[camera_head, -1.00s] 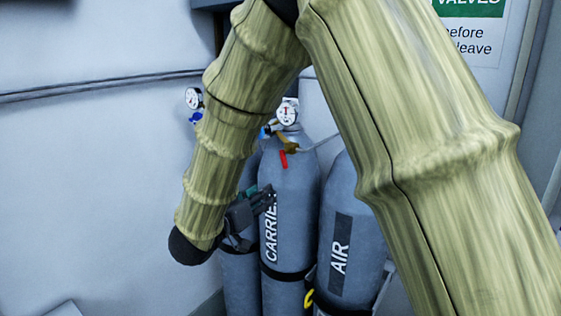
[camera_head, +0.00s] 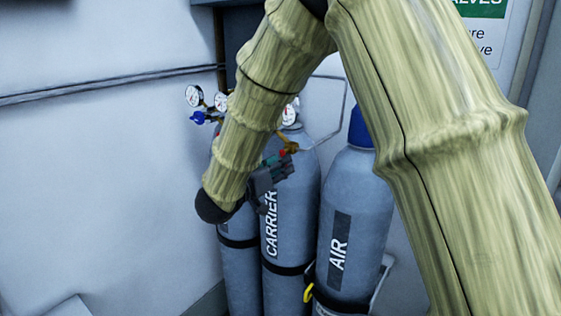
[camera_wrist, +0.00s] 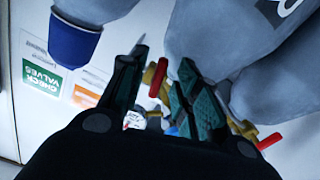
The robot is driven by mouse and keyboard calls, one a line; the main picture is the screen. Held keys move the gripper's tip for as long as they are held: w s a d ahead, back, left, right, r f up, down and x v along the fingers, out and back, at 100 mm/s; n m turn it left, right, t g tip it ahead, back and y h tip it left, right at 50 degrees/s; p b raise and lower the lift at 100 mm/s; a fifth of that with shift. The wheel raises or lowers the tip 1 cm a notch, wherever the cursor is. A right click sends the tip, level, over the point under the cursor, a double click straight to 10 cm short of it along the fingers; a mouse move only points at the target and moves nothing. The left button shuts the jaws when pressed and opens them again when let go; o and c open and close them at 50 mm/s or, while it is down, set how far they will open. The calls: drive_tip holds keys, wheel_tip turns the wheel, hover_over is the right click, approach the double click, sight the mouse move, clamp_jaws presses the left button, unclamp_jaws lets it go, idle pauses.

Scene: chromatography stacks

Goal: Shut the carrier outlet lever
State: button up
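The carrier cylinder (camera_head: 293,215) is grey with a white CARRIER label, standing upright between two other cylinders. Its outlet has brass fittings (camera_head: 287,146) and a red lever (camera_head: 283,153), partly hidden by my gripper in the head view. My gripper (camera_head: 288,165) is in front of the cylinder's shoulder, just below the lever. In the wrist view my gripper (camera_wrist: 162,62) is open, and a red lever (camera_wrist: 158,78) shows between its fingers, apparently the carrier one. I cannot tell whether a finger touches it.
The AIR cylinder (camera_head: 359,205) with a blue cap (camera_head: 360,127) stands to the right. Another cylinder (camera_head: 237,275) stands left, with gauges (camera_head: 194,96) and a blue knob (camera_head: 198,118). A second red lever (camera_wrist: 268,141) shows at right in the wrist view. Thin tubing runs behind.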

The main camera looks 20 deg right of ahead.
drive_tip(key=shift+w+d, duration=0.4)
drive_tip(key=shift+d, duration=0.15)
drive_tip(key=shift+c, duration=0.2)
clamp_jaws()
drive_tip(key=shift+f, duration=0.1)
drive_tip(key=shift+w+a+m+b, duration=0.15)
drive_tip(key=shift+m+b, duration=0.6)
drive_tip(key=shift+m, duration=0.1)
drive_tip(key=shift+w+a+m+b, duration=0.1)
drive_tip(key=shift+w+m+b, duration=0.05)
drive_tip(key=shift+m+b, duration=0.65)
